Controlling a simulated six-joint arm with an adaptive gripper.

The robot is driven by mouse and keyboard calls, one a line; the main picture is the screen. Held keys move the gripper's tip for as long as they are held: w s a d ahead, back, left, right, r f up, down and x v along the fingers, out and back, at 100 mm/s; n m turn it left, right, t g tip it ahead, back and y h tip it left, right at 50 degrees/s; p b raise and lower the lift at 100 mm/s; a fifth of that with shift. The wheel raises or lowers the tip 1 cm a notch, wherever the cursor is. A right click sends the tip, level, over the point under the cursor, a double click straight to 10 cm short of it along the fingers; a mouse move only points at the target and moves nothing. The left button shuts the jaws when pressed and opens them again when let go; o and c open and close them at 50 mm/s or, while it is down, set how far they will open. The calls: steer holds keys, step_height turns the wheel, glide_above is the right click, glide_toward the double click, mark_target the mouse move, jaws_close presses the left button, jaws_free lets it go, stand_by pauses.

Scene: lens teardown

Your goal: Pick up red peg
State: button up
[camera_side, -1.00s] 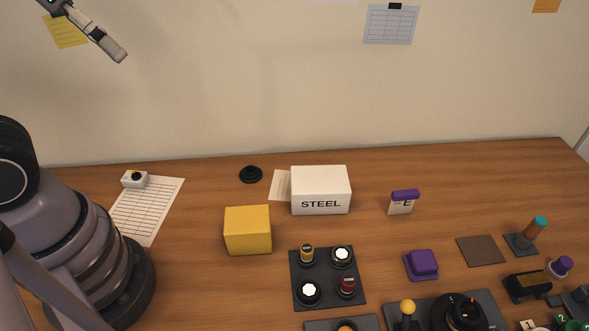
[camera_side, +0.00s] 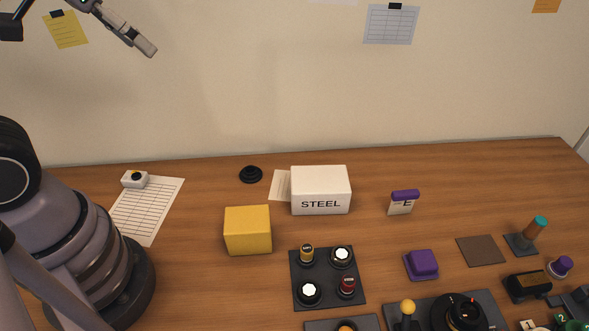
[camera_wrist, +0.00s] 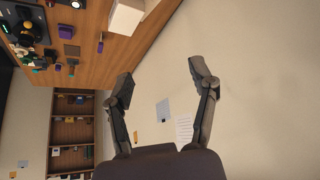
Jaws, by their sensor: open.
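A dark red, peg-like piece (camera_side: 347,286) stands at the right front of a dark square plate (camera_side: 326,277) on the table in the side view. A gold-topped piece (camera_side: 307,254) and two white-topped pieces share that plate. I cannot make out the red piece in the wrist view. My gripper (camera_wrist: 162,78) is open with nothing between its fingers, which point at the wall. In the side view, it is high at the upper left, far above and left of the plate.
A yellow block (camera_side: 248,230) and a white STEEL box (camera_side: 320,190) stand behind the plate. A purple block (camera_side: 422,264) sits to its right. A yellow-knobbed lever (camera_side: 408,309) and a black round part (camera_side: 464,312) are at the front.

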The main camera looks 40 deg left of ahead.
steer(key=w+d+f+m+t+h, duration=0.1)
steer(key=w+d+f+m+h, duration=0.1)
steer(key=w+d+f, duration=0.65)
steer(key=m+t+h, duration=0.2)
steer(key=m+h, duration=0.1)
steer(key=h, duration=0.1)
glide_above(348, 280)
steer(key=w+a, duration=0.3)
steer(key=a, duration=0.4)
step_height(348, 280, down, 18)
steer(key=s+f+m+h, duration=0.1)
steer(key=s+f, duration=0.1)
steer(key=s+d+f+m, duration=0.1)
steer(key=s+f, duration=0.2)
steer(key=s+d+f+m+h, duration=0.1)
steer(key=s+f, duration=0.1)
steer(key=f, duration=0.1)
steer(key=shift+s+d+h, duration=0.15)
steer(key=shift+s+h, duration=0.15)
steer(key=shift+w+d+f, duration=0.1)
steer(key=shift+d+f, duration=0.05)
steer(key=shift+d, duration=0.05)
steer(key=x, duration=0.6)
steer(key=shift+w+d, duration=0.3)
jaws_close()
